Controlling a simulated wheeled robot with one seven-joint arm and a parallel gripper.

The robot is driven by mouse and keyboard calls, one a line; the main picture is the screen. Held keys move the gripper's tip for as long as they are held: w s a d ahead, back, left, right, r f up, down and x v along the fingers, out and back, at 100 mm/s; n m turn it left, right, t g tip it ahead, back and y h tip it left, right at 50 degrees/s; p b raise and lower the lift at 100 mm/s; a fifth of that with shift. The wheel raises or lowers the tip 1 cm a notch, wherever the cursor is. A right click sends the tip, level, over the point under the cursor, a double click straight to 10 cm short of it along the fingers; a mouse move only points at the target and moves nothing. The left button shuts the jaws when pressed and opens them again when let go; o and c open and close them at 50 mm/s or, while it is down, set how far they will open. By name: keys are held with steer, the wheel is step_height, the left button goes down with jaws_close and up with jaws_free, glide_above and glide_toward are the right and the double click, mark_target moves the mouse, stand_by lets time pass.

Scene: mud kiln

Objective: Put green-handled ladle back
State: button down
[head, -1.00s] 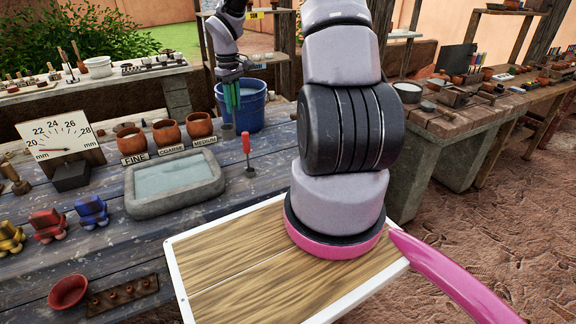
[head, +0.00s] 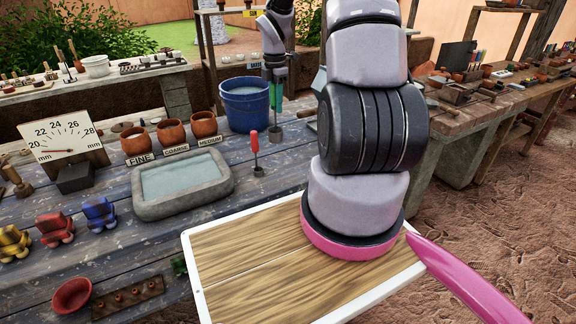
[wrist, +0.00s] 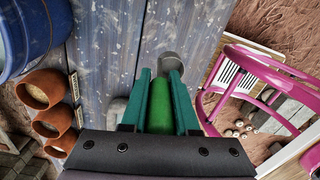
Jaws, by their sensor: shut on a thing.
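My gripper (head: 277,98) is to the right of the blue bucket (head: 245,108) in the head view, pointing down. Its green fingers (wrist: 161,100) are shut on the green handle of the ladle (wrist: 160,104), seen in the wrist view. The ladle's grey round end (wrist: 172,62) shows beyond the fingertips, and low under the gripper in the head view (head: 276,135). It is over the bench planks; I cannot tell whether it touches them. A red-handled tool (head: 255,150) stands upright on the bench, left of and nearer than my gripper.
A stone water basin (head: 183,186), several clay pots (head: 171,133) and size labels stand left of the gripper. The bench (wrist: 105,55) has bare planks near the ladle. Its edge and a pink-railed part of my body (wrist: 262,70) lie to the right in the wrist view.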

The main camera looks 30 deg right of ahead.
step_height(320, 180, down, 10)
steer(key=s+d+n, duration=0.1)
steer(key=d+n, duration=0.1)
steer(key=n, duration=0.3)
steer(key=shift+s+n, duration=0.2)
steer(key=shift+n, duration=0.1)
steer(key=shift+d+f, duration=0.1)
steer(key=c, duration=0.7)
jaws_free()
